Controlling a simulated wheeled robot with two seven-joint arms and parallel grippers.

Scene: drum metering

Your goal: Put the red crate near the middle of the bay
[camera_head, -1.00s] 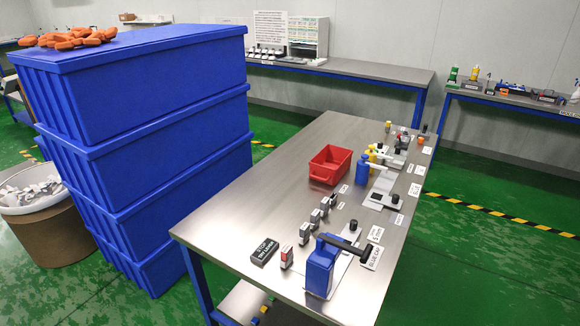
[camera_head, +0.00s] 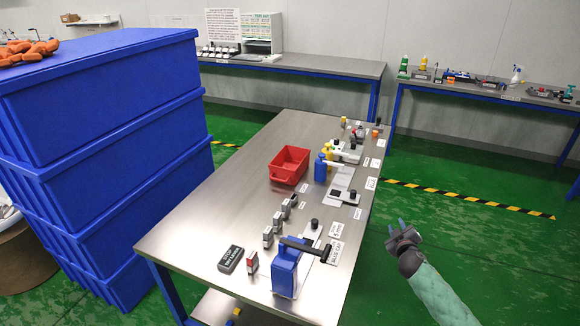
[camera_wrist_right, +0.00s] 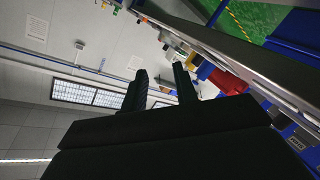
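The red crate (camera_head: 289,168) stands upright and looks empty on the steel table (camera_head: 213,205), left of the blue and yellow bottles. It also shows in the right wrist view as a red patch (camera_wrist_right: 228,82) beyond the fingers. No marked outline of a bay is plain to see on the table. My right gripper (camera_head: 397,228) is over the green floor to the right of the table, well apart from the crate. In the right wrist view its two dark fingers (camera_wrist_right: 160,88) stand apart with nothing between them. My left gripper is not in view.
A blue jug (camera_head: 286,267), stamp-like items and a dark label block (camera_head: 231,260) occupy the table's near end. Bottles and small devices line its right edge. The steel left of the crate is clear. Stacked blue bins (camera_head: 110,150) stand left of the table.

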